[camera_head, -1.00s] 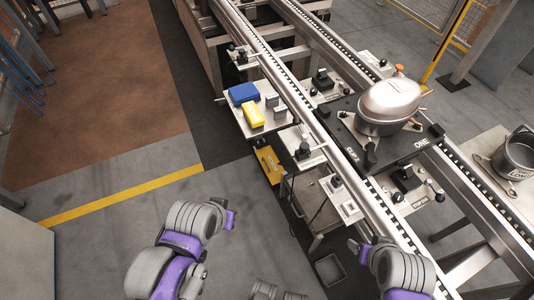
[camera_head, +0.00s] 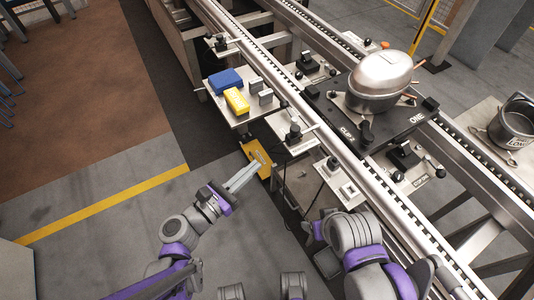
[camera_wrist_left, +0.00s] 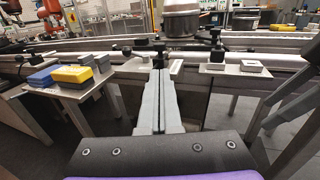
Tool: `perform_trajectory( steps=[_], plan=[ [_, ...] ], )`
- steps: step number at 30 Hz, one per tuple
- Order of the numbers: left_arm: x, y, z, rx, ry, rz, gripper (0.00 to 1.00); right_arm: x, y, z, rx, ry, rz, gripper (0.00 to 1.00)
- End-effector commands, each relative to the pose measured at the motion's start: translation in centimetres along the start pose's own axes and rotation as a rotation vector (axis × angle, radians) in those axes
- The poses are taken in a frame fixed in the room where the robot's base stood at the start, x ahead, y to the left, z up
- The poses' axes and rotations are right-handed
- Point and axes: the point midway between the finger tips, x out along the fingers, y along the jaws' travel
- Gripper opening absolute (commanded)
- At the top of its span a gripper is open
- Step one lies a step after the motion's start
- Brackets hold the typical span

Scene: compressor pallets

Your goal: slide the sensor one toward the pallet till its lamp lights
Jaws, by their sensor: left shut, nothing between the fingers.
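The dark pallet (camera_head: 345,100), marked "ONE" and "CLIP 2", sits across the conveyor rails with a metal compressor (camera_head: 380,82) on it. Small black devices on pale brackets flank the rails: one at the near rail (camera_head: 294,132), another further right (camera_head: 333,164), and a block right of the pallet (camera_head: 403,156). I cannot tell which is sensor one, and no lit lamp can be made out. My left gripper (camera_head: 255,164) is shut and empty, apart from the near bracket; its fingers (camera_wrist_left: 160,78) point toward that bracket in the left wrist view.
A side shelf (camera_head: 222,106) holds a blue block (camera_head: 222,81), a yellow block (camera_head: 237,101) and grey blocks. A yellow box (camera_head: 257,158) is below it. A metal pot (camera_head: 515,132) stands at right. The floor left of the conveyor is open.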

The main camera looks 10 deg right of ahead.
Motion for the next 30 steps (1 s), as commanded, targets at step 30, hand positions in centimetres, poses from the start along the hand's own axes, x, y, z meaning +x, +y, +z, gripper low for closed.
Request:
perform_trajectory(
  steps=[30],
  plan=[
    [13.2,-0.1,0.0,0.006,0.003,-0.001,0.00,-0.3,0.0,-0.1,0.000,0.001,0.000,0.73]
  ],
)
